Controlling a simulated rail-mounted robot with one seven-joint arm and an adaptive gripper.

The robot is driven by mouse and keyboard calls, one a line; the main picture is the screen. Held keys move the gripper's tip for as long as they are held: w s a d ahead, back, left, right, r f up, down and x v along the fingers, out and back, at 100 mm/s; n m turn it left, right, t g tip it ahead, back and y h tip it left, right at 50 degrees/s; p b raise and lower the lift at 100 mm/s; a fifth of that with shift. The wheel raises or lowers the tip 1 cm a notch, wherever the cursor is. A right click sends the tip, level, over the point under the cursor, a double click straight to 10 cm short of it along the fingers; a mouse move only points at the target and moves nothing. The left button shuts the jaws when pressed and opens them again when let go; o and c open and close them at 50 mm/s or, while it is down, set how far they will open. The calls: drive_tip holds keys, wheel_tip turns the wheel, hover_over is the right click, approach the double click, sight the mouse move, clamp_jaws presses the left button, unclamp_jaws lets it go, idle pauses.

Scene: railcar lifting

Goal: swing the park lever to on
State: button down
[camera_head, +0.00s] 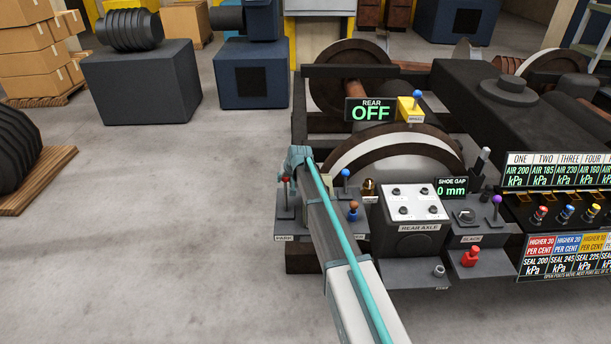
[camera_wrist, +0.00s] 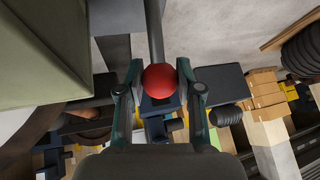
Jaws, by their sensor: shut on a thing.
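The park lever (camera_head: 286,192) stands on a small dark block above the PARK label (camera_head: 284,238), at the left end of the railcar's control panel. Its red ball knob (camera_wrist: 160,80) is between my two fingers in the wrist view, with the grey rod running up from it. My gripper (camera_head: 294,160) is at the top of this lever in the head view and is shut on the knob. My arm hides part of the panel just right of it. No on or off marking for the lever can be read.
A blue-knobbed lever (camera_head: 345,180) and an orange-knobbed one (camera_head: 353,207) stand close to the right of my arm. The REAR AXLE box (camera_head: 412,210) is beyond them. A display (camera_head: 370,110) reads REAR OFF. The floor (camera_head: 150,230) to the left is clear.

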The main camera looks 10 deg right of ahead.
drive_tip(key=shift+w+f, duration=0.1)
drive_tip(key=shift+w, duration=0.05)
idle(0.3)
drive_tip(key=c, duration=0.7)
unclamp_jaws()
drive_tip(key=shift+c, duration=0.2)
drive_tip(key=v, duration=1.2)
drive_tip(key=shift+w+a, duration=0.1)
drive_tip(key=shift+w, duration=0.05)
